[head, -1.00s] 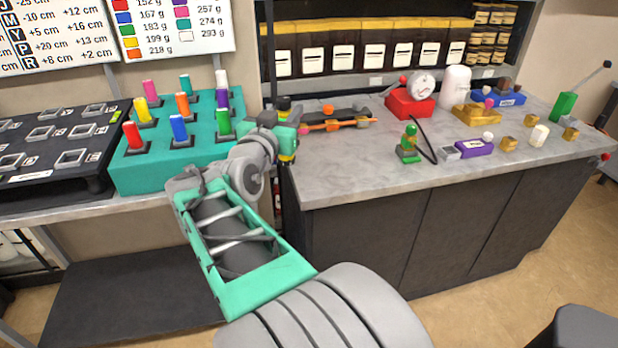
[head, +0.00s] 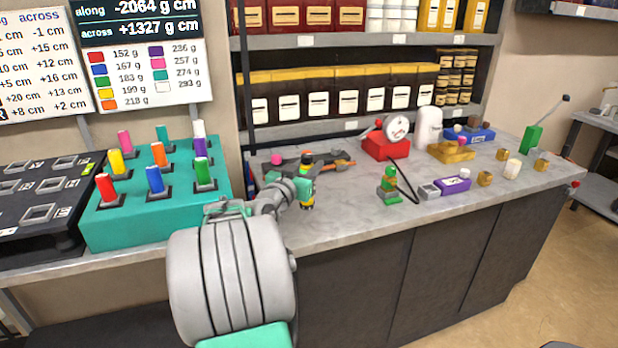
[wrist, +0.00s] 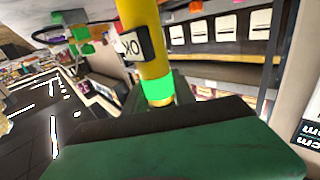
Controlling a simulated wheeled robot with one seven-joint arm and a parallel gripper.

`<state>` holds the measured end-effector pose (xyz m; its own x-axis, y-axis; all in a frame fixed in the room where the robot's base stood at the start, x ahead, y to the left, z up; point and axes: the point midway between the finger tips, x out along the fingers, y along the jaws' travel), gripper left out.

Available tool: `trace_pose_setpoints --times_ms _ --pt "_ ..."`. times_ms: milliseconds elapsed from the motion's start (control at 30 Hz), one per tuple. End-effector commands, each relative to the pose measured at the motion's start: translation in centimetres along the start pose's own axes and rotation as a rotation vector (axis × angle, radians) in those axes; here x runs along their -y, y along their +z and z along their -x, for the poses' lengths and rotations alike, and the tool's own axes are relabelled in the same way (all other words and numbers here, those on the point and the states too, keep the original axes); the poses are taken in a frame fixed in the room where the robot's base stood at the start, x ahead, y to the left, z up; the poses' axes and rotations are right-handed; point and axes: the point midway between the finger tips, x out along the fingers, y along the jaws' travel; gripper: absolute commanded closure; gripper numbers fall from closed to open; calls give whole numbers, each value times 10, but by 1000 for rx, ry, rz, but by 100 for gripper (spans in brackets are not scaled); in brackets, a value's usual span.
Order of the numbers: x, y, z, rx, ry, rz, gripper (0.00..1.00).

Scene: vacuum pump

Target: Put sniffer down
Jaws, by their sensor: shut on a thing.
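The sniffer appears to be the upright yellow and black tool in my gripper (head: 306,187). In the head view its yellow lower part (head: 307,200) shows below the fingers, with a black top and an orange mark above. In the wrist view its yellow body (wrist: 146,50) carries a small "OK" display and a green band near the fingers. My gripper (wrist: 160,100) is shut on it, over the left part of the grey counter (head: 345,210). Whether its lower end touches the counter cannot be told. My gripper hides part of its middle.
Behind the sniffer is a dark tray (head: 288,172) with an orange tool. The teal block (head: 130,222) with coloured pegs stands left. A green stand (head: 390,187) with a black hose, a purple box (head: 454,186) and a red gauge (head: 386,143) are to the right. Counter between is clear.

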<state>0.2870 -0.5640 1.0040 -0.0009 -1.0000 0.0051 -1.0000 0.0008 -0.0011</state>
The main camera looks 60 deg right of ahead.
Motion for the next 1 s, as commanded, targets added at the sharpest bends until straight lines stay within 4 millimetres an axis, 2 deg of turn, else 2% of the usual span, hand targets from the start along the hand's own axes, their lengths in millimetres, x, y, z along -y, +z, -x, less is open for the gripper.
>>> trace_pose_setpoints --times_ms 100,167,533,567,800,1000 --pt "0 23 -1 2 0 3 100" --pt "0 30 -1 0 0 2 100" --pt "0 35 0 -2 0 -1 100" --pt "0 35 0 1 0 1 67" --pt "0 34 0 1 0 1 48" --pt "0 34 0 1 0 1 47"
